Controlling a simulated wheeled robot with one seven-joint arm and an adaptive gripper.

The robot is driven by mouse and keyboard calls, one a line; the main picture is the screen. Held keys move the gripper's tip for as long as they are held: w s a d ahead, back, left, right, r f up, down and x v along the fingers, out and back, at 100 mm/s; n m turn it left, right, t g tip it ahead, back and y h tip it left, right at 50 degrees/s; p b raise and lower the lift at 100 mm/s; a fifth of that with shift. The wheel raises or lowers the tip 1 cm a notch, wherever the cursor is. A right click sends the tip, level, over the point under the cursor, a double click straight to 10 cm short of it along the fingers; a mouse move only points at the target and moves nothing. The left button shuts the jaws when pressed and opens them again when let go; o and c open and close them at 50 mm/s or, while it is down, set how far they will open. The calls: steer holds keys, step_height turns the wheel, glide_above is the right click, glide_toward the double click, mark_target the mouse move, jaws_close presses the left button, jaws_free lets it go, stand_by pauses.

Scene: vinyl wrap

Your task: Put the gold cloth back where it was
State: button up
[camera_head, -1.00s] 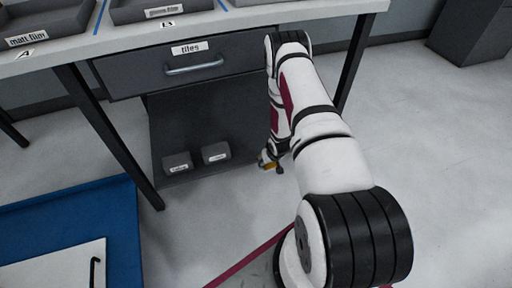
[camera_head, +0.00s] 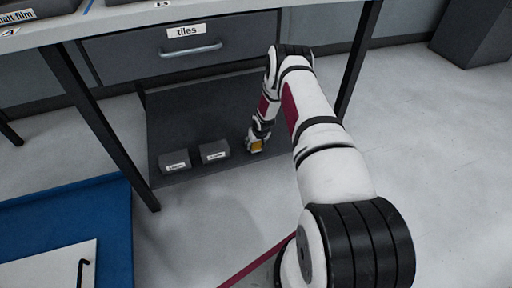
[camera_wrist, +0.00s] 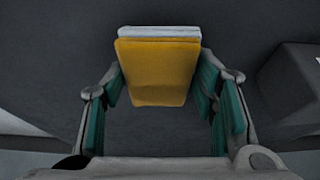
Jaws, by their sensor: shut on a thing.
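The gold cloth (camera_wrist: 158,75) is a folded, gold-yellow pad with a pale grey-white layer along its far edge. In the wrist view it sits between the two green-padded fingers of my gripper (camera_wrist: 160,95), which is shut on it. In the head view the gold cloth (camera_head: 257,146) shows small at the end of my gripper (camera_head: 255,148), low over the dark lower shelf (camera_head: 195,110), to the right of two small grey boxes. I cannot tell whether the cloth touches the shelf.
Two labelled grey boxes, one left (camera_head: 174,161) and one nearer (camera_head: 214,151), stand on the shelf. A drawer labelled tiles (camera_head: 185,55) is above. Table legs (camera_head: 115,145) flank the shelf. A blue mat (camera_head: 113,215) lies at left.

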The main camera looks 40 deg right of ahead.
steer(key=shift+f, duration=0.6)
steer(key=shift+f, duration=0.35)
steer(key=o, duration=1.1)
steer(key=shift+f, duration=0.1)
steer(key=shift+r, duration=0.25)
steer(key=p+v, duration=0.5)
steer(key=v, duration=0.7)
steer(key=shift+r, duration=0.2)
